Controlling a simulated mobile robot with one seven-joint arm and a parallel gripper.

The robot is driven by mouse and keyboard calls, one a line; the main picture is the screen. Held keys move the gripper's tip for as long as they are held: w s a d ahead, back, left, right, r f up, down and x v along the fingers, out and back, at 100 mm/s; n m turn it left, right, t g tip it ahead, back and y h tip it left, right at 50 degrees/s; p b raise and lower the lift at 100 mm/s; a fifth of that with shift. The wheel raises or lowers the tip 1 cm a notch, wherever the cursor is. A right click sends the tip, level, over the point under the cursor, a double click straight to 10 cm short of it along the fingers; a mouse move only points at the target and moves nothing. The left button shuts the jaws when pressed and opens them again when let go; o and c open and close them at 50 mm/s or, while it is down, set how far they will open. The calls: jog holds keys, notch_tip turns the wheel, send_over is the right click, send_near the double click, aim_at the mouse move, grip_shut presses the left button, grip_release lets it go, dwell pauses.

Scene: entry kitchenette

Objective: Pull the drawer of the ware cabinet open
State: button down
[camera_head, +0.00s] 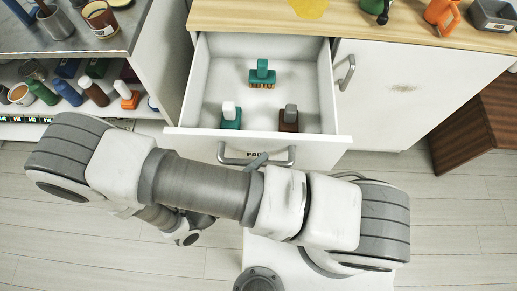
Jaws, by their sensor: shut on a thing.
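The white drawer (190,100) of the ware cabinet (400,85) is pulled well out, and its inside shows. Inside are a teal brush (262,75) with orange bristles, a teal item with a white top (230,114), and a brown item with a grey top (289,117).
The wooden worktop (350,18) above holds a yellow item, an orange item and a grey bin (493,14). A cabinet door with a handle (346,72) is right of the drawer. Shelves with bottles (70,92) stand left. A brown wooden piece (475,125) stands right. Floor is open in front.

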jog(key=shift+s, duration=0.25)
jog(key=c, duration=0.8)
grip_release()
jog(key=shift+o, duration=0.2)
jog(key=v, duration=1.7)
jog(key=shift+s+a+b, duration=0.15)
jog(key=shift+s+b, duration=0.05)
jog(key=shift+b, duration=0.15)
